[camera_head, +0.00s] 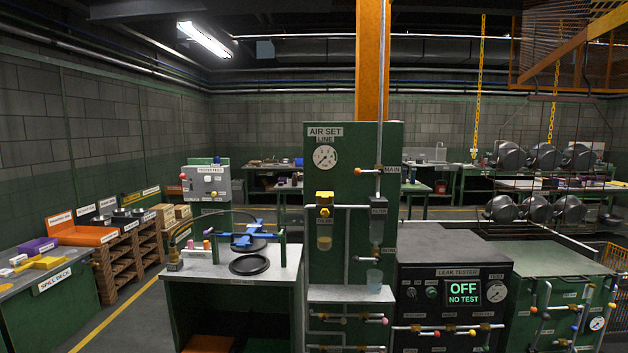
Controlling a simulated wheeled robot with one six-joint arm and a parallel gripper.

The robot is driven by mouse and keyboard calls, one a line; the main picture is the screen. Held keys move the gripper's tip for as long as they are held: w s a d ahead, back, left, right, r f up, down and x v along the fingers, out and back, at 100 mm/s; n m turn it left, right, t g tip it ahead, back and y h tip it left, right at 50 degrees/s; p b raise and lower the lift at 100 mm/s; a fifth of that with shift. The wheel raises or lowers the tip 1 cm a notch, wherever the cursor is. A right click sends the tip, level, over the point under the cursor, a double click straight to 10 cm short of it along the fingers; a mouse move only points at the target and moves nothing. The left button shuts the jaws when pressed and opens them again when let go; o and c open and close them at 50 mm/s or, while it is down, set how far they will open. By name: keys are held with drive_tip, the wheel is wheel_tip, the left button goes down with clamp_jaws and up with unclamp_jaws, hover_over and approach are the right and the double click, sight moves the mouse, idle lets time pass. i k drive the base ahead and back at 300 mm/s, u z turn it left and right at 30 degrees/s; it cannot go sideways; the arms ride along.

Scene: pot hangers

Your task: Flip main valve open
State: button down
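The main valve (378,167) sits on a vertical pipe at the right edge of the green AIR SET LINE panel, left of the MAIN label (393,169). Its pale lever points left, across the pipe, and ends in an orange knob (358,171). The round gauge (325,157) is to the left on the same panel; its reading is too small to make out. My gripper is not in view, and nothing covers the valve.
A leak tester (458,292) reading "OFF NO TEST" stands at lower right. A workbench (205,268) with a blue fixture (255,235) stands at left. Floor shows between the left benches.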

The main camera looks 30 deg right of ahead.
sight(358, 171)
drive_tip(key=i, duration=0.8)
drive_tip(key=z, duration=0.9)
drive_tip(key=i, duration=0.4)
drive_tip(key=z, duration=0.45)
